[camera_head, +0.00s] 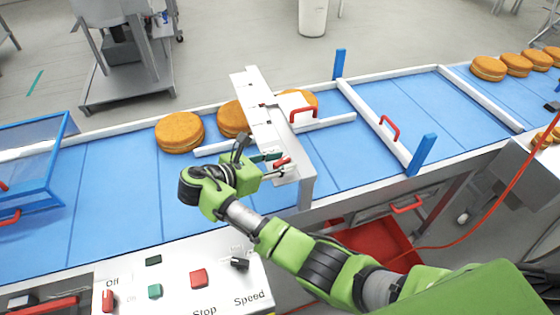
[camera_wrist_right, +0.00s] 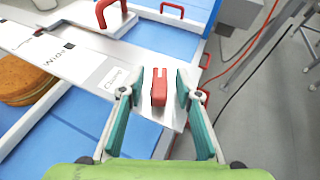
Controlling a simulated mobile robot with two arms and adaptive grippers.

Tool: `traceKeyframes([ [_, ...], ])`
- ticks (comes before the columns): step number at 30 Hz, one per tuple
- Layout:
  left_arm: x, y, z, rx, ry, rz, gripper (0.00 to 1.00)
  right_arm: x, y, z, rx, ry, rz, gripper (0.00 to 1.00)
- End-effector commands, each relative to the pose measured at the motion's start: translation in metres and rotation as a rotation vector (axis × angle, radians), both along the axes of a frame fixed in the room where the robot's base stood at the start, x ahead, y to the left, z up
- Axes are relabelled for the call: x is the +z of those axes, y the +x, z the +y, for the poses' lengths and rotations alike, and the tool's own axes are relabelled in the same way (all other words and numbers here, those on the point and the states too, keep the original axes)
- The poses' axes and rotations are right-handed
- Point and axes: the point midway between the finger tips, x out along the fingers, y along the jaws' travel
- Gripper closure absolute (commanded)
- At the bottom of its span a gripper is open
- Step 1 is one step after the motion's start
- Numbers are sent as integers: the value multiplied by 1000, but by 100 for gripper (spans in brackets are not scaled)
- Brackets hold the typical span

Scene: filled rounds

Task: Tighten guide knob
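The guide knob is a small red bar (camera_head: 282,161) on the near end of the white guide bridge (camera_head: 262,115) that crosses the blue conveyor. In the right wrist view the knob (camera_wrist_right: 159,87) stands on the white plate beside printed lettering. My right gripper (camera_head: 273,164) is at the knob. Its two teal fingers (camera_wrist_right: 159,92) stand open on either side of it, with a visible gap on each side. My left gripper is not in view.
Round orange-brown cakes (camera_head: 180,132) sit on the belt, some partly hidden under the bridge. A white guide rail (camera_head: 325,123) with a red handle lies by the bridge. A control panel (camera_head: 180,285) is in front. A red bin (camera_head: 375,240) is below.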

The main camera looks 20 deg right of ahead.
Motion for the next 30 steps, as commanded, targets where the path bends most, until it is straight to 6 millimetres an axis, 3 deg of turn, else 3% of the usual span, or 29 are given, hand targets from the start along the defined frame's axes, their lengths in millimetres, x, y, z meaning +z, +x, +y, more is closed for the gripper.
traceKeyframes([
  [11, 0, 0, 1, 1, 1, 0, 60, 8, 1, 0, 1, 0, -5, 69],
  [21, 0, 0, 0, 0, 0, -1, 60, 69, 1, 0, 1, 1, -6, 69],
  [30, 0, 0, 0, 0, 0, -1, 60, 99, 1, 0, 1, 1, -1, 69],
])
